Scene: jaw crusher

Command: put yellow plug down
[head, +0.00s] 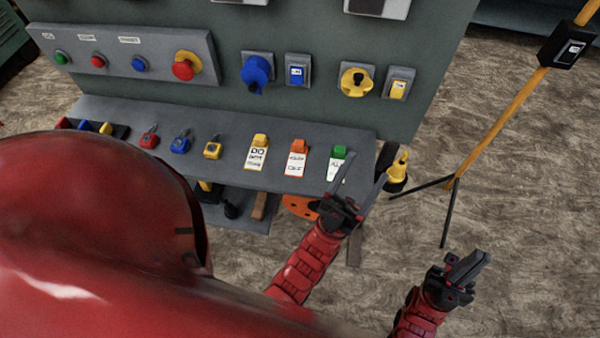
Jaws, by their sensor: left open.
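The yellow plug (398,172), with a dark lower part, is just beyond the right end of the grey shelf (312,135). My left gripper (366,168) is open and empty, with its fingers spread at the shelf's right end. The plug is just right of its right fingertip; I cannot tell whether they touch. My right gripper (478,257) is at the lower right over the floor, away from the plug, its fingers close together with nothing seen between them.
Tags with yellow (257,152), orange (297,158) and green (337,163) tops lie on the shelf, beside several padlocks. The panel above has blue (257,73) and yellow (355,82) round fittings. A yellow pole stand (500,113) stands right on open floor.

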